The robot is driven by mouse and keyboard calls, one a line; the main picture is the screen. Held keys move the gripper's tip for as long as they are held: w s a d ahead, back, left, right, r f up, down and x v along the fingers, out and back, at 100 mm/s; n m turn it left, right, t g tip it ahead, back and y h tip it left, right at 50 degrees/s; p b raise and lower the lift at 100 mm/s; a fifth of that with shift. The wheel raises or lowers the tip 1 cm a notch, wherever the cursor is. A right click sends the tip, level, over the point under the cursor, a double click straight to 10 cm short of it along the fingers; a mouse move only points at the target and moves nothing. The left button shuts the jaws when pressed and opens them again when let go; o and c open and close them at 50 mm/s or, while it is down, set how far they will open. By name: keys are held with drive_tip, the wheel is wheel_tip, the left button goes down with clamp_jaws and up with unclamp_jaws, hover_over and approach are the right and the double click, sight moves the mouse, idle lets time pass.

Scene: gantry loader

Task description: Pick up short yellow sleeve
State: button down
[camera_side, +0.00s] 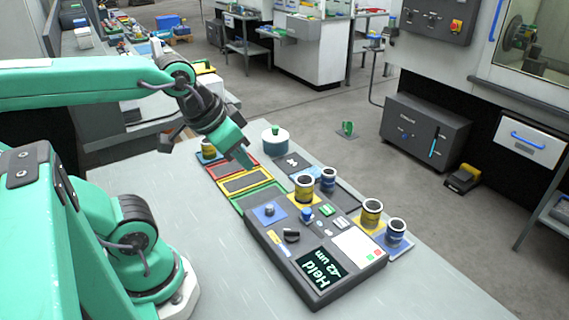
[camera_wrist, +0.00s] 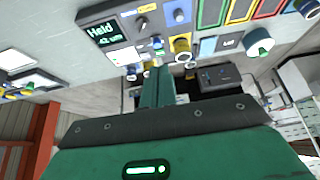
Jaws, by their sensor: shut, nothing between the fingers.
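I cannot tell for sure which is the short one. My gripper (camera_side: 247,163) is shut and empty, above the coloured trays and left of the middle sleeve. In the wrist view my shut gripper (camera_wrist: 158,70) points towards a yellow sleeve (camera_wrist: 181,45).
Blue sleeves (camera_side: 328,180) (camera_side: 395,233) stand beside the yellow ones. The gauge box (camera_side: 320,285) reads "Held". The table's left front is clear.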

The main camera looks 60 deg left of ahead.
drive_tip(key=c, duration=0.7)
unclamp_jaws()
drive_tip(key=shift+o, duration=0.2)
drive_tip(key=n+g, duration=0.5)
drive_tip(key=n, duration=0.5)
hover_over(304, 189)
drive_tip(key=a, duration=0.2)
drive_tip(key=f, duration=1.1)
drive_tip(key=shift+w+d, duration=0.15)
drive_tip(key=shift+w, duration=0.25)
drive_tip(key=shift+w+f+g, duration=0.25)
drive_tip(key=shift+f+g, duration=0.05)
drive_tip(key=shift+f, duration=1.4)
